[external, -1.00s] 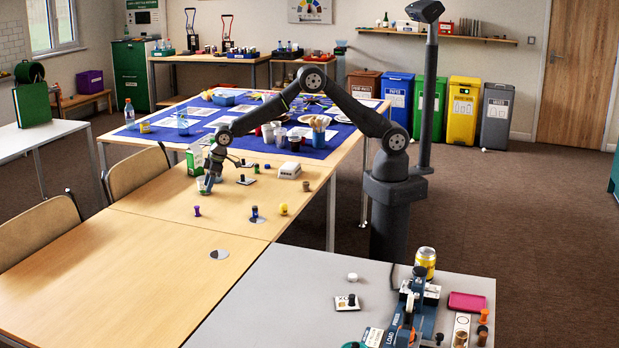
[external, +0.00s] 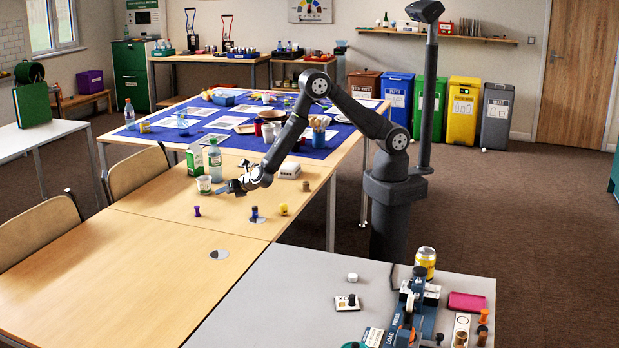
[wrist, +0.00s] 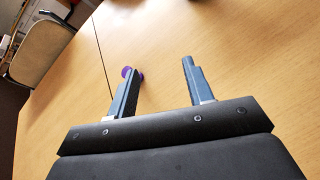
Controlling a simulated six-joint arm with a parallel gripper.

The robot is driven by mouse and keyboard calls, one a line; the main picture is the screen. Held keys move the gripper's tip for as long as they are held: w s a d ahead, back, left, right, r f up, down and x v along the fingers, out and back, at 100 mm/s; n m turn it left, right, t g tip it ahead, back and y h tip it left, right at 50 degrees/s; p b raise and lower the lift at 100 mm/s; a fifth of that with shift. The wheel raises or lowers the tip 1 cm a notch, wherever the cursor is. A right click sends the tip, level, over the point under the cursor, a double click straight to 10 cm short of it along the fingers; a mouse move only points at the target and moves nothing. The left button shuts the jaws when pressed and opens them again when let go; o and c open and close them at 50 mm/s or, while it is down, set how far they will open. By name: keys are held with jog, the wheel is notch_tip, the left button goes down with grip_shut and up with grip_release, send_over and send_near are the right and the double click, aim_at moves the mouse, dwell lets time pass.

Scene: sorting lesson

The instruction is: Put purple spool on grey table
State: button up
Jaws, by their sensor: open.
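The purple spool (external: 197,211) stands upright on the light wooden table (external: 150,240), near its middle. In the wrist view the purple spool (wrist: 126,71) shows just past the tip of the left finger, which hides part of it. My gripper (external: 219,191) is open and empty above the wooden table, its fingers pointing left, a little behind and right of the spool. In the wrist view bare wood lies between my gripper's fingertips (wrist: 159,67). The grey table (external: 275,297) is in the front right, adjoining the wooden one.
A white cup (external: 203,185), a clear bottle (external: 215,160) and a green-white carton (external: 194,160) stand close behind my gripper. A blue spool (external: 254,213) and a yellow item (external: 283,209) are to the right. The grey table's left part is clear; a blue press (external: 410,305) occupies its right.

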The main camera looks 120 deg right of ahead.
aim_at(197, 208)
jog(key=a+n+t, duration=0.1)
jog(key=a+n, duration=0.1)
jog(key=a+n+t+y, duration=0.1)
jog(key=a+n, duration=0.1)
jog(key=w+a+n+t+y, duration=0.1)
jog(key=a+n, duration=0.1)
jog(key=n, duration=0.1)
jog(key=shift+f, duration=0.35)
jog(key=shift+t, duration=0.3)
jog(key=x, duration=1.7)
jog(key=shift+w+f, duration=0.1)
grip_shut()
